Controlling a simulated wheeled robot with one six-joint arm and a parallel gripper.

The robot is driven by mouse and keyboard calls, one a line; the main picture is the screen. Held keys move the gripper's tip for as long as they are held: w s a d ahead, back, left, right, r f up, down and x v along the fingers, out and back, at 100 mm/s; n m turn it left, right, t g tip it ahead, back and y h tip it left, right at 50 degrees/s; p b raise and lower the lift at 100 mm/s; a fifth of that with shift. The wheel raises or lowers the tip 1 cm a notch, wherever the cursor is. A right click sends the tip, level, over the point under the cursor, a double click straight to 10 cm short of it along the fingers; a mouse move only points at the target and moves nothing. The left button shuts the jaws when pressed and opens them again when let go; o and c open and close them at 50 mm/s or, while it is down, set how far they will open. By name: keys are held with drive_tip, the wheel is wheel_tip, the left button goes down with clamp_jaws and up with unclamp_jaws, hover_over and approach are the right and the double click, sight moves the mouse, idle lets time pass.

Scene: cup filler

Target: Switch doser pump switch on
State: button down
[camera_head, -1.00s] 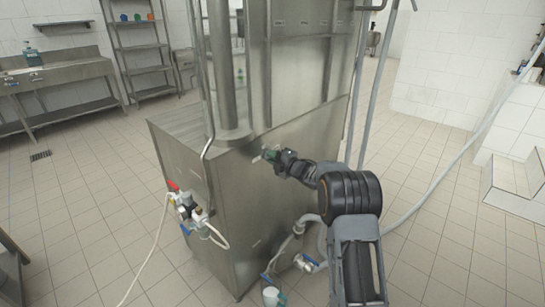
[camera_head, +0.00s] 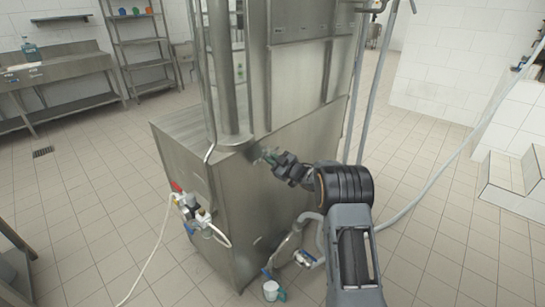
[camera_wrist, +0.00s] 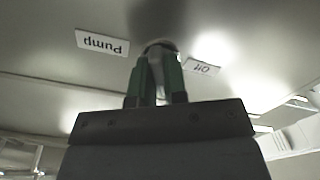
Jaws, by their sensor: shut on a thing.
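The doser pump switch (camera_wrist: 155,52) is a small knob on a steel panel, between a "Pump" label (camera_wrist: 102,43) and a second short label (camera_wrist: 204,66) in the wrist view. My gripper (camera_wrist: 155,65) has green fingers shut around the switch, which is mostly hidden between them. In the head view my gripper (camera_head: 268,157) reaches the right-hand face of the steel machine (camera_head: 190,150) near its upper edge. The switch itself cannot be made out there, and its exact position is hard to tell.
Valves with red and blue handles (camera_head: 192,208) and a white hose are on the machine's left front. Pipes and a blue-handled valve (camera_head: 305,258) stand low beside my arm. A sink (camera_head: 55,68) and shelf rack (camera_head: 140,50) are at the back left.

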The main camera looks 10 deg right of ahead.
drive_tip(key=m+p, duration=0.2)
drive_tip(key=m, duration=0.3)
drive_tip(key=shift+m+p, duration=0.3)
drive_tip(key=shift+m, duration=0.1)
idle(0.4)
drive_tip(key=c, duration=1.2)
unclamp_jaws()
drive_tip(key=shift+o, duration=0.2)
drive_tip(key=shift+d, duration=0.1)
drive_tip(key=v, duration=1.3)
drive_tip(key=shift+s+d, duration=0.2)
drive_tip(key=shift+s, duration=0.1)
